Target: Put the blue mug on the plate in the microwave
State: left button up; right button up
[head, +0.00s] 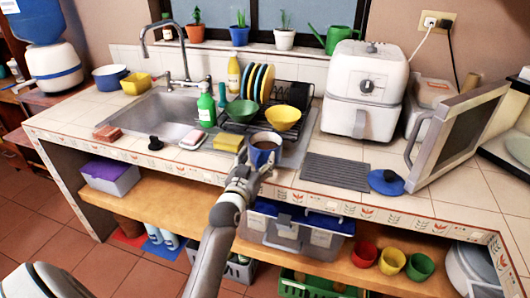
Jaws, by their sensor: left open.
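The blue mug (264,155), with a brown content at its top, is upright near the counter's front edge, beside the sink. My left gripper (255,172) is open at the near side of the mug, its fingers overlapping the mug's lower part in the picture. I cannot tell whether they touch it. The microwave (524,88) is at the right edge, cut off by the frame, with its door (455,132) swung open toward me. A plate (519,147) shows partly inside it. My right gripper is not in view.
A dish rack with colored plates (258,82) and a yellow bowl (283,117) stands behind the mug. A yellow sponge (228,143) is left of it. A grey ribbed mat (336,171) and a blue lid (386,182) lie to the right. A white air fryer (365,90) stands behind.

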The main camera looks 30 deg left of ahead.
pick_arm(q)
jog(key=shift+w+a, duration=0.15)
jog(key=shift+w, duration=0.3)
grip_shut()
jog(key=shift+r, duration=0.1)
